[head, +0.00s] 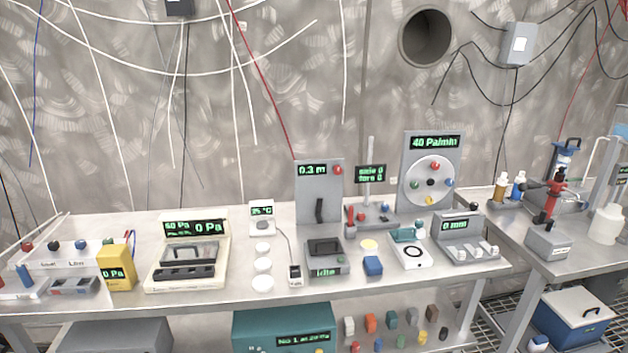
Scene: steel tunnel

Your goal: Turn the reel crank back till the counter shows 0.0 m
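The counter display (312,170) reads 0.3 m in green digits on an upright grey panel (305,201) near the middle of the bench. A red knob (337,170) sits at the panel's upper right, beside the display. A dark upright bar (319,210) shows low on the panel's front. I cannot tell which of these parts is the reel crank. Neither of my grippers is in view, and nothing touches the panel.
A grey box (323,260) stands in front of the panel, and a small stand with a post (370,175) is to its right. A tall panel (415,150) reads 40 Pa/min. A cream gauge unit (187,255) stands left. The bench's front edge (250,303) is clear.

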